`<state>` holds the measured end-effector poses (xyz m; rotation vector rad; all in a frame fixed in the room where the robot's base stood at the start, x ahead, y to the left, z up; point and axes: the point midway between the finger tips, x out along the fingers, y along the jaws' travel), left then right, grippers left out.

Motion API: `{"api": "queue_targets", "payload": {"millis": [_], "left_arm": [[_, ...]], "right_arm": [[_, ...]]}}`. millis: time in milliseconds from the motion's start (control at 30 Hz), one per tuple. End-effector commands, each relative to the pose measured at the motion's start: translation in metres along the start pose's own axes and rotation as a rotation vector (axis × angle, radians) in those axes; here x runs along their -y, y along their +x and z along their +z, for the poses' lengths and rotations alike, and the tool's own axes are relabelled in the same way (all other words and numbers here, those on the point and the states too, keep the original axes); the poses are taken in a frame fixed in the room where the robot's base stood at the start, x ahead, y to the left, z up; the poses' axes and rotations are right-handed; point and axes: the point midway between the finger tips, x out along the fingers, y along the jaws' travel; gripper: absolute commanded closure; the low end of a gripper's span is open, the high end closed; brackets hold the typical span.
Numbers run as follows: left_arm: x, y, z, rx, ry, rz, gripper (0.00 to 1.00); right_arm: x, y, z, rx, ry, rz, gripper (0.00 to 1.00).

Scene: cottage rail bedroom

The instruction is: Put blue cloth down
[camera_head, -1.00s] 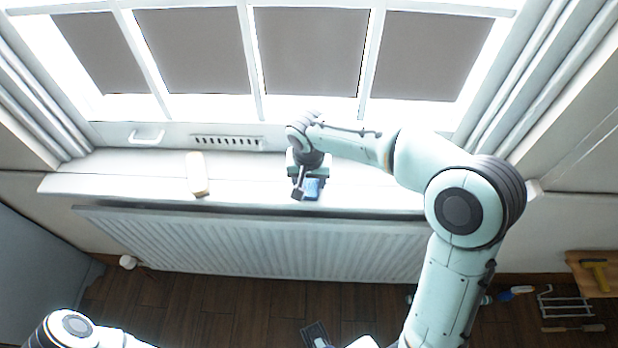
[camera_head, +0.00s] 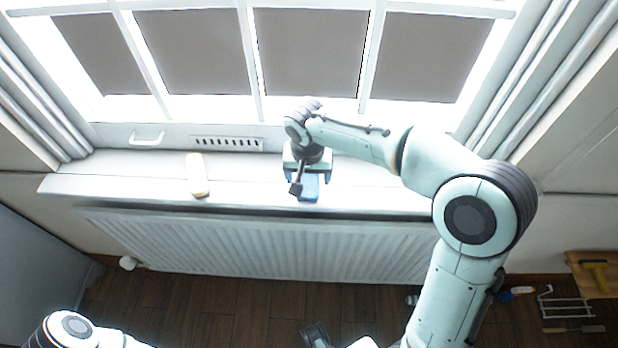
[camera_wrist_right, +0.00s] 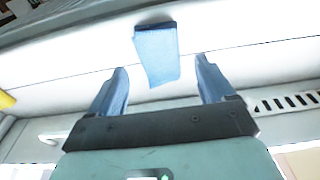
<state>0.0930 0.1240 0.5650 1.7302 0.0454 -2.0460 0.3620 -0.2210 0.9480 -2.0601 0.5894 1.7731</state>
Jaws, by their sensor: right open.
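The blue cloth (camera_head: 309,187) lies on the white window sill (camera_head: 245,180) near its front edge. It also shows in the right wrist view (camera_wrist_right: 157,55) as a flat blue piece ahead of the fingers. My right gripper (camera_head: 303,178) is just above and behind the cloth. In the right wrist view its two fingers (camera_wrist_right: 160,82) are wide apart, with the cloth between and beyond their tips, apart from both.
A cream block-like object (camera_head: 197,175) lies on the sill to the left. A radiator (camera_head: 260,245) is below the sill. The window frame with a handle (camera_head: 147,137) and a vent (camera_head: 227,143) stands behind. Tools and a wire rack (camera_head: 570,307) are at the lower right.

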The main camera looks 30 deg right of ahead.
Motion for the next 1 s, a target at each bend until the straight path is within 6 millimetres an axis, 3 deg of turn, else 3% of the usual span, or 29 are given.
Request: {"api": "queue_targets", "payload": {"millis": [200, 400, 600, 1000], "left_arm": [[-0.002, -0.006, -0.001, -0.002, 0.001, 0.001, 0.21], [-0.004, -0.011, -0.002, -0.004, 0.001, 0.001, 0.21], [-0.005, -0.012, -0.002, -0.005, 0.002, 0.002, 0.21], [-0.005, -0.012, -0.002, -0.005, 0.002, 0.002, 0.21]], "right_arm": [[0.004, -0.054, 0.002, -0.004, -0.001, -0.004, 0.18], [0.004, -0.087, 0.003, -0.002, 0.000, -0.003, 0.18], [0.004, -0.099, 0.003, 0.000, 0.000, -0.001, 0.18], [0.003, -0.099, 0.003, 0.000, 0.000, -0.001, 0.18]]}}
